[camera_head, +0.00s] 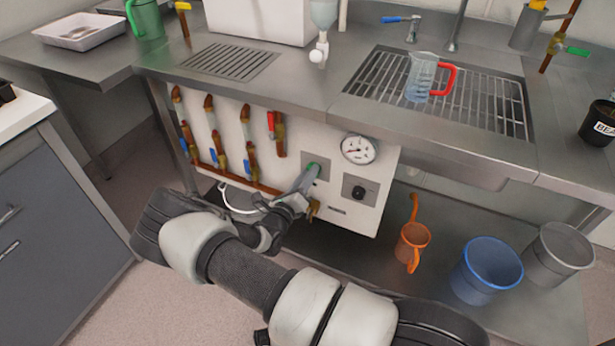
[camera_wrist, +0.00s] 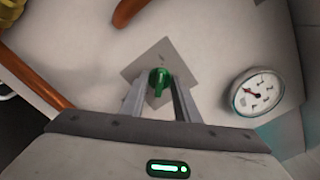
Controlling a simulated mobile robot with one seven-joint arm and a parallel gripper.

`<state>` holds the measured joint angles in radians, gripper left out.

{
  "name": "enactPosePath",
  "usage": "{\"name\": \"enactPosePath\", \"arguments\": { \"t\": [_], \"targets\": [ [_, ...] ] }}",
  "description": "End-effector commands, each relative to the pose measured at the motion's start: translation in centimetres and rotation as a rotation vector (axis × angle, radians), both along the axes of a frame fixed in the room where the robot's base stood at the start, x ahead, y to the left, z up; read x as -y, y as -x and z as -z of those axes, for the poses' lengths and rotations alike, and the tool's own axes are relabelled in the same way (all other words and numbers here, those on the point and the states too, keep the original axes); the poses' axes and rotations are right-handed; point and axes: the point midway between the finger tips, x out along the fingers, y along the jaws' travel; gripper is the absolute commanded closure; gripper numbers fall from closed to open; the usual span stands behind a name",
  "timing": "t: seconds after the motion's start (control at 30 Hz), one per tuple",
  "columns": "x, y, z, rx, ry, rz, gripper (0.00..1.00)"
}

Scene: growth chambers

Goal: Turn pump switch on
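A green switch (camera_head: 314,169) sits on a square grey plate on the white panel under the counter. In the wrist view the green switch (camera_wrist: 159,77) stands out from its plate (camera_wrist: 160,58), which looks like a tilted square there. My gripper (camera_head: 306,181) reaches up to the switch from below. In the wrist view the two fingers of my gripper (camera_wrist: 159,92) lie on either side of the switch, with small gaps seeming to show. The fingers partly cover the lower part of the plate. Whether a fingertip touches the switch is hard to see.
A round gauge (camera_head: 358,149) is right of the switch, above a black knob (camera_head: 359,192). Copper pipes with red and blue handles (camera_head: 211,121) are to the left. The counter edge (camera_head: 300,108) overhangs the panel. A blue bucket (camera_head: 486,270) and orange can (camera_head: 412,243) stand below.

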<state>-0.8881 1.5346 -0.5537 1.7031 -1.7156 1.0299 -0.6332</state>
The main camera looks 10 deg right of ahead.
Motion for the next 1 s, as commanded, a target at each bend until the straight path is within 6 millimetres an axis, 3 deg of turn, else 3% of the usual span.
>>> {"name": "enactPosePath", "arguments": {
  "t": [0.23,0.4,0.77,1.0],
  "targets": [
    [0.05,-0.05,-0.02,0.000,0.000,0.000,0.72],
    [0.04,-0.03,-0.01,0.000,0.000,0.000,1.00],
    [0.06,0.00,-0.08,0.016,-0.023,0.001,1.00],
    [0.14,0.08,-0.25,0.089,-0.124,0.002,1.00]
  ]
}}
